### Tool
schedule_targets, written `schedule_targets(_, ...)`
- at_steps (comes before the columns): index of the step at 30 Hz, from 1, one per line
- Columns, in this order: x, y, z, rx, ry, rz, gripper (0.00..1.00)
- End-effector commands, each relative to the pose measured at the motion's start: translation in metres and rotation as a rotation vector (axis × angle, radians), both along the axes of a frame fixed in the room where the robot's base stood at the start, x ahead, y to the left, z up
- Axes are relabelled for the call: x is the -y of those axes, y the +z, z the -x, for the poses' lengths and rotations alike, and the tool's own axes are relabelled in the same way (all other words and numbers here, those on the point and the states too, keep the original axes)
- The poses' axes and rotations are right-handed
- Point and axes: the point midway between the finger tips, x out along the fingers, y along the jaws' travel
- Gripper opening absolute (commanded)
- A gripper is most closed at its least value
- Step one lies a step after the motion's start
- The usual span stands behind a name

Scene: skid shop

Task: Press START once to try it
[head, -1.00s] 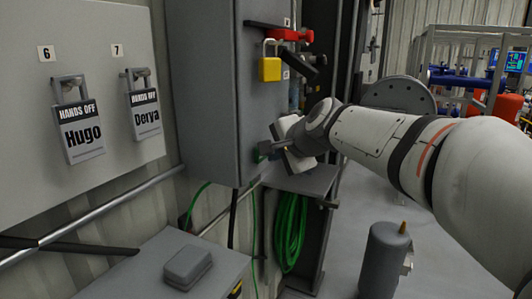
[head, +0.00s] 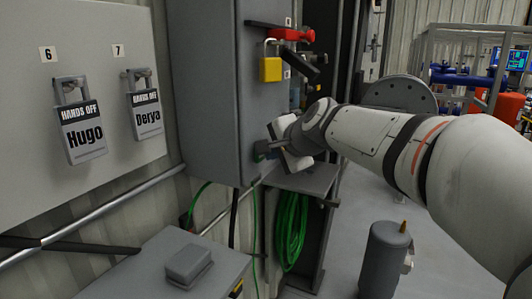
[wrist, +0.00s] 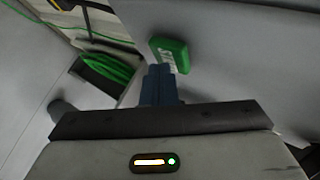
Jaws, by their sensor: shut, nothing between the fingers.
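The green START button (wrist: 172,54) stands out from a grey cabinet face in the wrist view. White lettering on it is partly hidden by my fingertips. In the head view only a small green bit (head: 258,157) shows on the cabinet's lower side. My gripper (wrist: 160,72) has its fingers together and empty, tips at the button's lower left edge in the picture. I cannot tell whether they touch it. In the head view my gripper (head: 266,147) is right beside the grey cabinet (head: 205,90).
Above my gripper, a yellow padlock (head: 270,69) hangs near a red handle (head: 291,34) on the cabinet. A coiled green hose (head: 291,228) hangs below. A grey box (head: 189,265) sits front left, and a grey cylinder (head: 383,260) stands under my arm.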

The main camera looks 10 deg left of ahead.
Motion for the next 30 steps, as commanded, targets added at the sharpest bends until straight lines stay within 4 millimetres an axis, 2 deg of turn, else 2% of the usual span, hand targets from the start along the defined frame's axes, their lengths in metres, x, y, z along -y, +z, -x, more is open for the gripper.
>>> schedule_targets(18,-0.003,0.000,-0.001,0.000,0.001,0.000,0.00)
schedule_targets(30,0.014,-0.001,0.005,0.001,-0.001,-0.001,0.00)
